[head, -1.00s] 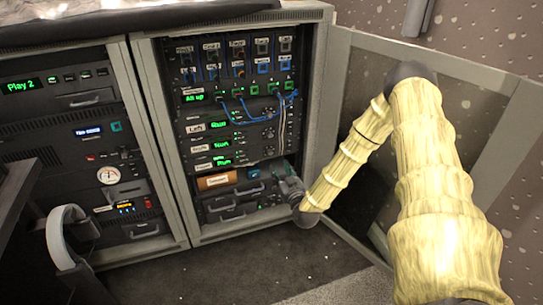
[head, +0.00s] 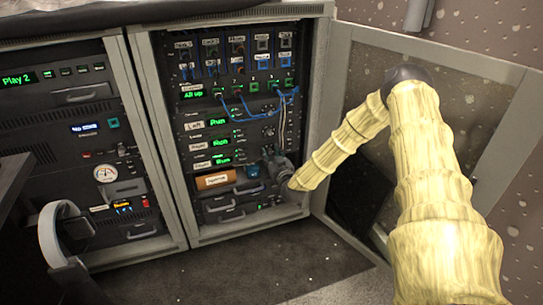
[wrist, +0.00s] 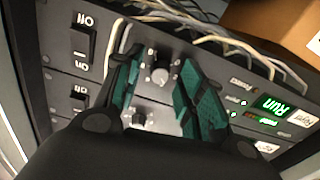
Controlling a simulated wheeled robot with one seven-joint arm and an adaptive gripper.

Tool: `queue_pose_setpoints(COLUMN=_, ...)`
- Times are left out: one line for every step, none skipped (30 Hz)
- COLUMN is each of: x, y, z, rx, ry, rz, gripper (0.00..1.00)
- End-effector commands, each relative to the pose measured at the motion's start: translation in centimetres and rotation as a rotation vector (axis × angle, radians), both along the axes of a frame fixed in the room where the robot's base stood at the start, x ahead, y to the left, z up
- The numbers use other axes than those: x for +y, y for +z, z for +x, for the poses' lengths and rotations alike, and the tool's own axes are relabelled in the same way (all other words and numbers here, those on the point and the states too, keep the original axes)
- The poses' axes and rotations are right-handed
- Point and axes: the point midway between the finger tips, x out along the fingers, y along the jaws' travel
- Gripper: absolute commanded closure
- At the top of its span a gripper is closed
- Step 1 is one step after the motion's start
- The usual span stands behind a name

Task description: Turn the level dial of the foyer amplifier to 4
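Three stacked amplifiers with green displays sit in the right-hand rack. The lowest amplifier's display (head: 221,161) shows in the head view; the labels are too blurred to say surely which is the foyer one. In the wrist view the panels appear upside down. A round grey level dial (wrist: 160,75) with a pale pointer mark is between my fingers; its setting is unreadable. A second dial (wrist: 140,118) is partly hidden behind my gripper. My gripper (wrist: 161,62) is open, a green-padded finger on each side of the first dial, with gaps visible. In the head view my gripper (head: 272,163) is at the rack's right side.
A brown box (head: 215,180) sits under the amplifiers. Blue cables (head: 262,98) hang above, and pale cables (wrist: 205,37) run across the panel near my fingers. Black power switches (wrist: 83,40) are at left. The open rack door (head: 400,75) stands right of the rack.

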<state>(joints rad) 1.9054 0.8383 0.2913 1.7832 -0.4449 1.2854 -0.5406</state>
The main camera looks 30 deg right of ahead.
Motion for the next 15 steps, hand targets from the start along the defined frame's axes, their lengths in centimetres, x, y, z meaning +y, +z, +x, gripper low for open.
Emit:
queue_pose_setpoints(x=0.00, y=0.01, z=0.00, rx=0.000, ry=0.000, rz=0.000, gripper=0.60)
queue_pose_setpoints(x=0.00, y=0.01, z=-0.01, rx=0.000, ry=0.000, rz=0.000, gripper=0.60)
queue_pose_setpoints(x=-0.01, y=0.01, z=-0.01, rx=0.000, ry=0.000, rz=0.000, gripper=0.60)
queue_pose_setpoints(x=-0.01, y=0.01, z=-0.01, rx=0.000, ry=0.000, rz=0.000, gripper=0.62)
queue_pose_setpoints(x=-0.01, y=0.01, z=-0.01, rx=0.000, ry=0.000, rz=0.000, gripper=0.67)
queue_pose_setpoints(x=-0.01, y=0.01, z=-0.02, rx=0.000, ry=0.000, rz=0.000, gripper=0.75)
queue_pose_setpoints(x=-0.01, y=0.01, z=-0.02, rx=0.000, ry=0.000, rz=0.000, gripper=0.80)
queue_pose_setpoints(x=-0.01, y=0.01, z=-0.02, rx=0.000, ry=0.000, rz=0.000, gripper=0.86)
queue_pose_setpoints(x=-0.01, y=0.01, z=-0.02, rx=0.000, ry=-0.001, rz=0.000, gripper=0.93)
queue_pose_setpoints(x=-0.02, y=0.01, z=-0.03, rx=0.000, ry=-0.001, rz=0.000, gripper=0.98)
queue_pose_setpoints(x=-0.02, y=0.01, z=-0.04, rx=0.000, ry=-0.001, rz=0.000, gripper=1.00)
queue_pose_setpoints(x=-0.02, y=0.01, z=-0.04, rx=0.000, ry=-0.001, rz=0.000, gripper=1.00)
queue_pose_setpoints(x=-0.03, y=0.02, z=-0.04, rx=-0.001, ry=-0.001, rz=0.000, gripper=1.00)
queue_pose_setpoints(x=-0.03, y=0.02, z=-0.03, rx=-0.001, ry=-0.001, rz=0.000, gripper=1.00)
queue_pose_setpoints(x=-0.04, y=0.03, z=-0.03, rx=-0.001, ry=-0.001, rz=0.000, gripper=1.00)
